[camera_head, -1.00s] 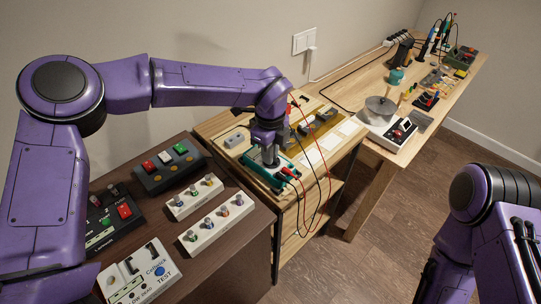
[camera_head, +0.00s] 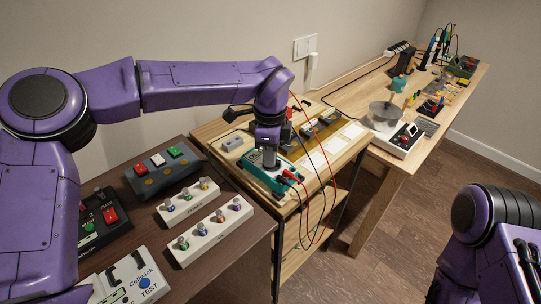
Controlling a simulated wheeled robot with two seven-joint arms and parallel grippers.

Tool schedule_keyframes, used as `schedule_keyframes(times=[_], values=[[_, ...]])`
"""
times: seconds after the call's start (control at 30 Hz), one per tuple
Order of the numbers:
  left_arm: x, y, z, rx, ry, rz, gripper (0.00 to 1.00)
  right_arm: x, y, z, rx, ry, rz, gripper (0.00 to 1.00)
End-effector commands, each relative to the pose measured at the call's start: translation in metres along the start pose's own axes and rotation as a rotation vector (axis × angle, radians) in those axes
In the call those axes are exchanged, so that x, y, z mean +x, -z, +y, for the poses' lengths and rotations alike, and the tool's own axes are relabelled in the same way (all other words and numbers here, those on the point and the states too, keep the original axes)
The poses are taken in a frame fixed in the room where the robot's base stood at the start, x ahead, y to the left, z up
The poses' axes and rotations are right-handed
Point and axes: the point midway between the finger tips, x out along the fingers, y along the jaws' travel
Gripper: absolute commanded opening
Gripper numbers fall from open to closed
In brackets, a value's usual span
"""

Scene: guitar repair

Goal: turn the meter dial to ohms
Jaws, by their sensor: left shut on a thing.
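The meter (camera_head: 257,182) is a teal-cased box lying on the light wooden bench, with red and black leads plugged in at its near right end. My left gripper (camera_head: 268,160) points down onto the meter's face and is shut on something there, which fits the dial. The gripper hides the dial, so its setting cannot be read. Of my right arm, only purple links show at the lower right; its gripper is out of view.
Red and black leads (camera_head: 325,165) arch up beside the meter. A dark brown table with switch boxes (camera_head: 165,170) and white knob strips (camera_head: 217,228) stands at the left. A white device with a round pan (camera_head: 386,116) sits on the farther bench.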

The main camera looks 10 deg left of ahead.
Motion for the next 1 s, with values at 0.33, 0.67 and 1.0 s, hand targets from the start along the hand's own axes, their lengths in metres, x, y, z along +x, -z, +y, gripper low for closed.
schedule_keyframes(times=[0.33,0.67,1.0], values=[[-0.001,0.0,0.0,0.001,0.001,0.001,0.39,0.0,0.0,0.0,0.0,0.0,0.0,0.43],[-0.005,0.0,-0.001,0.002,0.003,0.001,0.39,0.001,0.0,0.0,0.0,0.0,0.0,0.43],[-0.08,0.001,-0.001,0.0,0.005,0.002,0.39,0.007,-0.003,-0.001,0.0,0.0,0.0,0.43]])
